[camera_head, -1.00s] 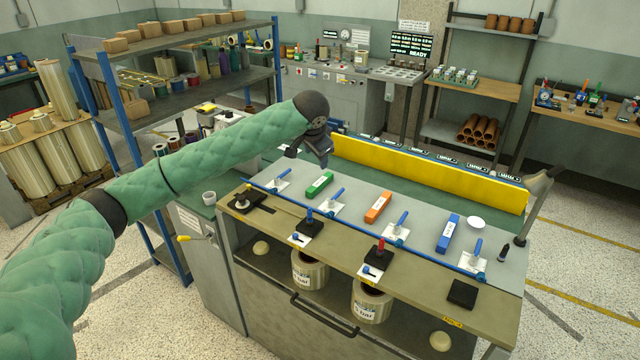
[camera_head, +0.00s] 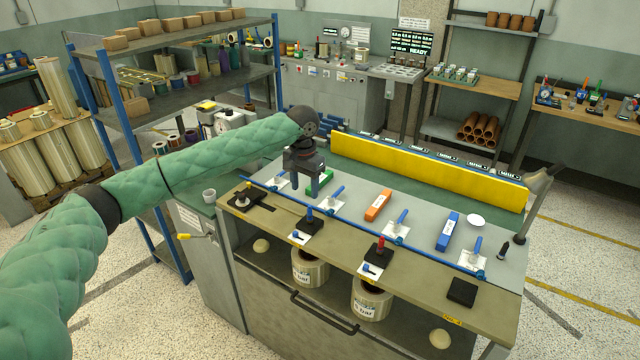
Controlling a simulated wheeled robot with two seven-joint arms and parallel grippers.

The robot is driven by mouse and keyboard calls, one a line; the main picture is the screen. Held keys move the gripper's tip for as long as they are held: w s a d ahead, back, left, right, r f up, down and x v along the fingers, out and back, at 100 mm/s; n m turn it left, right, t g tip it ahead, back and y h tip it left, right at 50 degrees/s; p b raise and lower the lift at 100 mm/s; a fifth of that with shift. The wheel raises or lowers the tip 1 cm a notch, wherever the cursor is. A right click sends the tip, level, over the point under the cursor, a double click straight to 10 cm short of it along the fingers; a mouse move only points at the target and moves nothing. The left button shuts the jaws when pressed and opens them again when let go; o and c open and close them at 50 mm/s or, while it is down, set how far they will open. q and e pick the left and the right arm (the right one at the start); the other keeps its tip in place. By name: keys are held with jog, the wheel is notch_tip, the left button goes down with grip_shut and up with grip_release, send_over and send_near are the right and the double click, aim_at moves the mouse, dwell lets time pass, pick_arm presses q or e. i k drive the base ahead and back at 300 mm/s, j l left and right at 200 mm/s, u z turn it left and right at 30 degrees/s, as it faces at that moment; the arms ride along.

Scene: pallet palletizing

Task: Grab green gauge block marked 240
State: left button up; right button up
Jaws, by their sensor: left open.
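The green block (camera_head: 327,186) lies on the grey bench top (camera_head: 425,214), partly hidden behind my left gripper. Any marking on it is too small to read. My left gripper (camera_head: 306,190) is open and points down, its dark fingers in front of the block in the picture. I cannot tell whether the fingers touch the block or are around it. An orange block (camera_head: 378,204) and a blue block (camera_head: 448,231) lie farther right on the same top. My right gripper is not in view.
A blue rail (camera_head: 372,232) with upright blue levers runs along the front of the blocks. A long yellow bar (camera_head: 425,172) stands behind them. A white round dish (camera_head: 476,220) sits near the blue block. A small cup (camera_head: 209,196) stands at the left.

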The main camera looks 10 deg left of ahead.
aim_at(324, 178)
jog(key=i, duration=1)
